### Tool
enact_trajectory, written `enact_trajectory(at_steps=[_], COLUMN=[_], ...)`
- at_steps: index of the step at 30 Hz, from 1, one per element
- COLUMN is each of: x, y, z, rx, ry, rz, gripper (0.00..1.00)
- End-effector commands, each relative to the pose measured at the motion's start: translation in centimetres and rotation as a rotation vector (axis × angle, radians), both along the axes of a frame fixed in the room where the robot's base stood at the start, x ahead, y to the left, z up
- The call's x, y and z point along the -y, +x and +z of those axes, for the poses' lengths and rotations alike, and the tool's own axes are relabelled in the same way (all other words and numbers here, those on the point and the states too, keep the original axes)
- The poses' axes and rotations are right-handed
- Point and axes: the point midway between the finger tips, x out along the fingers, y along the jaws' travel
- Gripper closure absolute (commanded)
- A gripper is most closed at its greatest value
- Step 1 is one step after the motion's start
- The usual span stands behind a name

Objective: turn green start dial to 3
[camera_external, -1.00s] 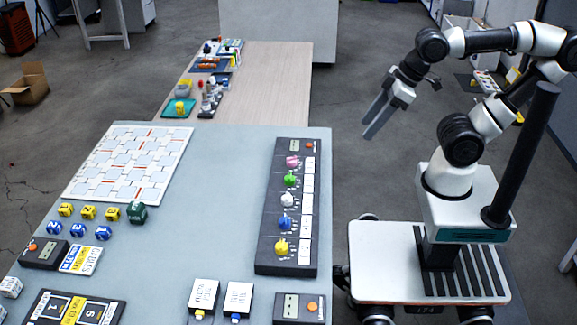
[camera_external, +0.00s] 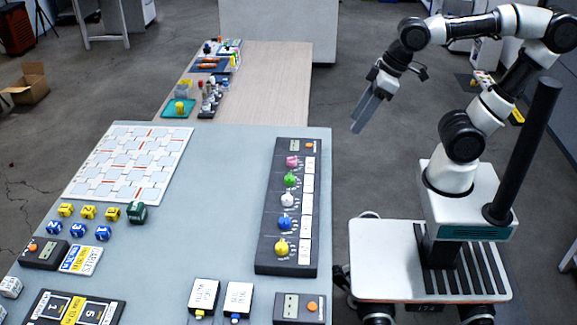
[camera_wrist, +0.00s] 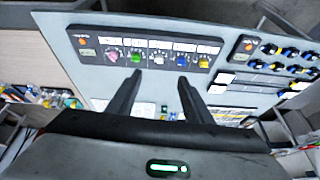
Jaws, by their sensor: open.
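The green dial (camera_external: 290,180) is second from the far end of a row of coloured dials on a black panel (camera_external: 265,262) at the table's right side. A pink dial (camera_external: 292,161) is beyond it, and white, blue and yellow dials are nearer. My gripper (camera_external: 362,112) is open and empty, in the air to the right of the panel's far end, apart from the table. In the wrist view the green dial (camera_wrist: 136,57) shows just beyond the left fingertip. The dial's setting is too small to read.
A white grid board (camera_external: 128,160) lies at the table's far left. Yellow and blue cubes (camera_external: 88,212) sit below it. Two white-topped boxes (camera_external: 203,294) and a small display unit (camera_external: 299,308) stand at the near edge. Bare tabletop lies left of the panel.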

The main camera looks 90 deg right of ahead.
Motion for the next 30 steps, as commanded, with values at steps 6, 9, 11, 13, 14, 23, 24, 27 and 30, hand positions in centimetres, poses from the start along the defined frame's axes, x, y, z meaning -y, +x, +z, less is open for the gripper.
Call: enact_trajectory(at_steps=[6, 9, 11, 13, 14, 23, 24, 27, 30], x=[2.4, 3.9, 4.9, 6.0, 6.5, 8.9, 9.0, 9.0, 9.0], y=[7.9, 11.4, 13.2, 15.1, 15.8, 18.8, 18.9, 18.9, 18.8], z=[-0.1, -1.6, -2.9, -4.7, -5.4, -10.2, -10.5, -11.5, -13.0], rx=[-0.165, -0.237, -0.277, -0.321, -0.337, -0.422, -0.424, -0.425, -0.426], ry=[0.058, 0.070, 0.073, 0.072, 0.071, 0.058, 0.056, 0.056, 0.056], rz=[-0.117, -0.175, -0.210, -0.247, -0.261, -0.335, -0.336, -0.336, -0.335], gripper=[0.54, 0.54, 0.54, 0.54, 0.54, 0.54, 0.54, 0.54, 0.54])
